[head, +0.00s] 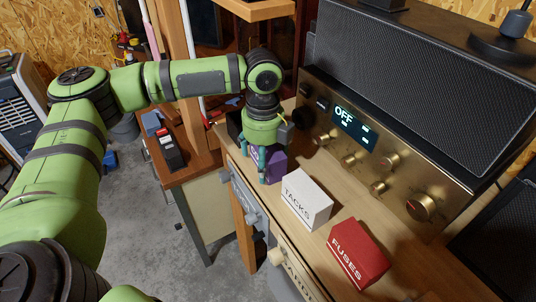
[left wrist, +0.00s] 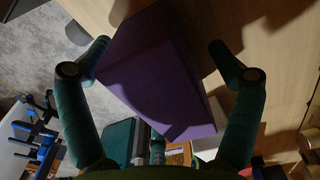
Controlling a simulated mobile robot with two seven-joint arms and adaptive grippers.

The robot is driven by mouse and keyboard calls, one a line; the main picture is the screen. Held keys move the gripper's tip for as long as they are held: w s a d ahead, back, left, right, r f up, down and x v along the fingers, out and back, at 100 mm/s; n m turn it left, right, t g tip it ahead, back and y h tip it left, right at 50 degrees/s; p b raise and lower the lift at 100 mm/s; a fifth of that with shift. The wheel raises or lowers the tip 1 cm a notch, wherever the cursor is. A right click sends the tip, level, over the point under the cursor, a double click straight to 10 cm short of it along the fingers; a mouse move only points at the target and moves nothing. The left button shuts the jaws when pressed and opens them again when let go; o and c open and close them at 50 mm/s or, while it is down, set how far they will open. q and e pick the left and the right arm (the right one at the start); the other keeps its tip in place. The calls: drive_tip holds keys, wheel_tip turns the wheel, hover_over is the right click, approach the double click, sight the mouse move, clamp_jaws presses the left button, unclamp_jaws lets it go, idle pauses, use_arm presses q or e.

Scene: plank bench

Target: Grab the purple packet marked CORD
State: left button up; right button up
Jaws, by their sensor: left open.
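The purple packet (head: 272,166) stands on the plank bench, partly hidden by my left gripper (head: 262,160), which is over it from above. No CORD lettering is readable on the faces I see. In the left wrist view the purple packet (left wrist: 155,75) lies between the two teal fingers of my left gripper (left wrist: 158,52). The fingers are open, one on each side. The right finger stands apart from the packet; the left one is close to its edge, and I cannot tell if it touches. My right gripper is not in view.
A white TACKS box (head: 307,199) and a red FUSES box (head: 357,253) sit nearer on the bench (head: 400,270). A brass-fronted unit (head: 375,150) with knobs and an OFF display stands close along the right. A dark object (head: 235,124) sits just behind the packet.

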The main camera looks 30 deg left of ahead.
use_arm(q)
drive_tip(key=c, duration=1.3)
drive_tip(key=shift+c, duration=0.2)
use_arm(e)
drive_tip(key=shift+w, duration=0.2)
use_arm(q)
drive_tip(key=shift+s+r, duration=0.1)
drive_tip(key=shift+r, duration=0.05)
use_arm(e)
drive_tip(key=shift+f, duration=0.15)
